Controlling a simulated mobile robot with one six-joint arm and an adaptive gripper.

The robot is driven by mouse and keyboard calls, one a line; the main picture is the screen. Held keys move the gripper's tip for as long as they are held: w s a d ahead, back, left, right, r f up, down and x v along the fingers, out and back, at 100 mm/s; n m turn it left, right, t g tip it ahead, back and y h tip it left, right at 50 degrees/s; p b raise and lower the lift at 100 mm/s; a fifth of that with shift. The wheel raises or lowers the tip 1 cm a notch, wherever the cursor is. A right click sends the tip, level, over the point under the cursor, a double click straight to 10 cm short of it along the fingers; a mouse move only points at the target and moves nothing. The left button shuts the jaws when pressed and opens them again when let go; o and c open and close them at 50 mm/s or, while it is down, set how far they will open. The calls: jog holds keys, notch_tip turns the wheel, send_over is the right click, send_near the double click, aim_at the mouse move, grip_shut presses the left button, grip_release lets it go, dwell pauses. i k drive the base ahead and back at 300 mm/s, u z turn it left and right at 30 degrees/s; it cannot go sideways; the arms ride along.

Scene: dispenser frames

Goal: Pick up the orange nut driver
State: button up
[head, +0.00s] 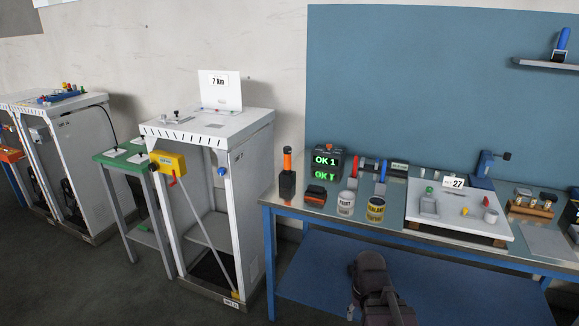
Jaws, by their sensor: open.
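The orange nut driver (287,161) stands upright at the left end of the workbench, its orange handle on top. Its lower part sits in a dark block-like holder (287,186), so the shaft is hidden. My gripper (376,308) is open at the bottom of the head view, in front of the bench and below its top. It is to the right of the nut driver and well apart from it.
The metal workbench (386,228) also bears a green-lit display (326,162), a paint can (346,203), a sealant can (376,209), and a white board (460,228). A white cabinet (258,180) stands close left of the bench. Open floor lies at the lower left.

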aim_at(287, 150)
jog(key=u, duration=0.05)
jog(key=i, duration=1)
jog(key=z, duration=0.05)
